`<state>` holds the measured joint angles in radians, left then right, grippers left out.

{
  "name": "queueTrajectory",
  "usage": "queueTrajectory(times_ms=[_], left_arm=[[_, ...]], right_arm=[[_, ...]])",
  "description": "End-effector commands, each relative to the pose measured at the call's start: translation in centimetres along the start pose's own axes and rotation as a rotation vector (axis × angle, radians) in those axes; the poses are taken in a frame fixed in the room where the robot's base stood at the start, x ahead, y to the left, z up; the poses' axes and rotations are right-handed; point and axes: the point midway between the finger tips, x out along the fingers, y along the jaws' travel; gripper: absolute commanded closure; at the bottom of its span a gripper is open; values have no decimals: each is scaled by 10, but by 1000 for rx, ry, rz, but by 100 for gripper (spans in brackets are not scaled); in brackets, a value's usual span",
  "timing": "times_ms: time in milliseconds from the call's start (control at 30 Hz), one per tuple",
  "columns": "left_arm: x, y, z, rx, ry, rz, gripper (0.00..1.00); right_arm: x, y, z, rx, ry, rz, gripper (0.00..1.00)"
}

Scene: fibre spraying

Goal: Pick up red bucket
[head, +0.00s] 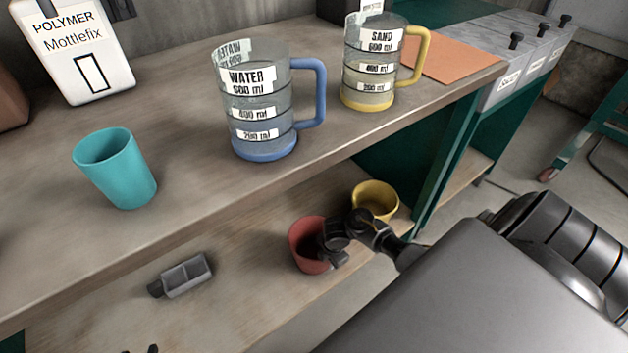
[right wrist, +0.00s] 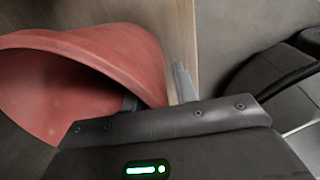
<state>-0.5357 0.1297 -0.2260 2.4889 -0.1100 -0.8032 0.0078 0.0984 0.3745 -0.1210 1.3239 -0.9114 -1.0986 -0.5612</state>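The red bucket (head: 308,246) stands on the lower shelf, left of a yellow bucket (head: 376,199). My right gripper (head: 338,243) is at its right side and hides part of its rim and wall. In the right wrist view the red bucket (right wrist: 120,58) fills the left side, its mouth facing left. One grey finger (right wrist: 184,83) stands just outside its wall with a narrow gap. The other finger is mostly hidden at the rim. The fingers look apart. Only small dark tips (head: 142,350), seemingly my left gripper, show at the bottom edge of the head view.
A grey tray-like piece (head: 184,276) lies on the lower shelf to the left. Above, the worktop (head: 190,130) holds a teal cup (head: 116,170), a blue water jug (head: 262,120), a yellow sand jug (head: 370,75) and a polymer canister (head: 72,45). A green upright (head: 445,165) stands at the right.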

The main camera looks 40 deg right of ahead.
Motion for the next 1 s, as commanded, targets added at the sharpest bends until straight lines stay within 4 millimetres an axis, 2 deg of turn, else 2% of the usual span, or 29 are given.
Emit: queueTrajectory(times_ms=[267, 500, 1000], left_arm=[[0, 1, -3, 2, 15, 4, 64], [0, 1, -2, 2, 13, 3, 64], [0, 0, -2, 2, 7, 2, 64]], right_arm=[[1, 0, 0, 0, 0, 1, 71], [0, 0, 0, 0, 0, 1, 100], [-1, 1, 0, 0, 0, 2, 100]])
